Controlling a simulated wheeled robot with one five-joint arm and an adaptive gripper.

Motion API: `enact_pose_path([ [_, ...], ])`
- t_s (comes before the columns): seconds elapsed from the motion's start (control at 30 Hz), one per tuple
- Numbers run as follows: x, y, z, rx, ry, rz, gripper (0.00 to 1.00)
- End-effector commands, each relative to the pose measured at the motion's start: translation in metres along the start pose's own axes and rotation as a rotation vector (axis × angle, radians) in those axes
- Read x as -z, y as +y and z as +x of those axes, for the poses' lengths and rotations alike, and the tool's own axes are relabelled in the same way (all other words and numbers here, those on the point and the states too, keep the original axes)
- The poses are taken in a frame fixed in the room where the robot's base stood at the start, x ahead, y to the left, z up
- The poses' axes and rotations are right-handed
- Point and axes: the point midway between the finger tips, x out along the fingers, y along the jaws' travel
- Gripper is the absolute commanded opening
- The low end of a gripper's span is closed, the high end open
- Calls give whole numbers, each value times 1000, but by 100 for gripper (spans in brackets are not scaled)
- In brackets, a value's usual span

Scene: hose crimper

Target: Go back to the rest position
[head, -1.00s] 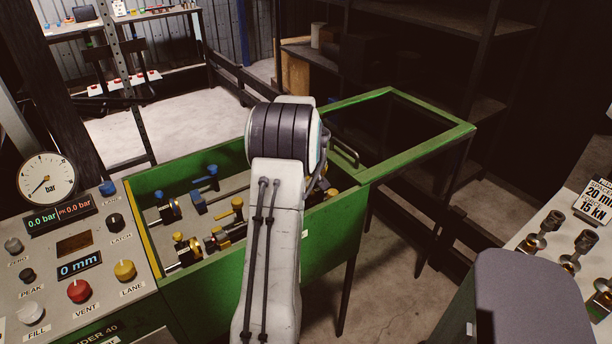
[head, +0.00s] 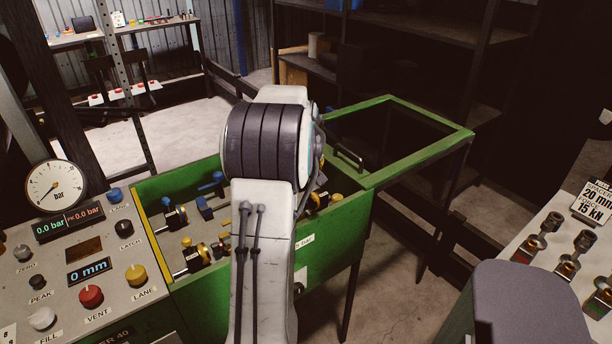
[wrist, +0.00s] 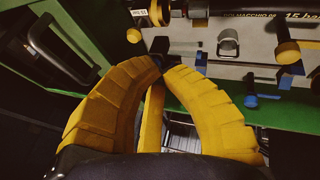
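The gripper is above the green tub. In the head view my arm hides the gripper. The green tub (head: 335,255) holds a grey plate with clamps, yellow knobs and blue levers. In the wrist view a dark cylinder (wrist: 220,12) lies along the top, with a yellow knob (wrist: 288,53) and a blue lever (wrist: 262,97) below it.
A control panel (head: 65,265) with a gauge (head: 56,187) reading near zero stands at the left; its displays read 0.0 bar and 0 mm. A bench with several fittings (head: 550,222) is at the right.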

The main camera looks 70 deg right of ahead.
Motion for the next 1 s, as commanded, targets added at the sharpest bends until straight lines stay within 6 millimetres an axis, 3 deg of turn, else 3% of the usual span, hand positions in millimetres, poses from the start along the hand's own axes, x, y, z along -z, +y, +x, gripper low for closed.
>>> enact_pose_path([
  [0.23, 0, 0, -22, 0, -1, 0, 0],
  [0.73, 1, -3, -28, 4, 1, -2, 0],
  [0.87, 14, -25, -40, 25, 13, -18, 0],
  [1.0, 38, -81, -70, 80, 41, -55, 0],
])
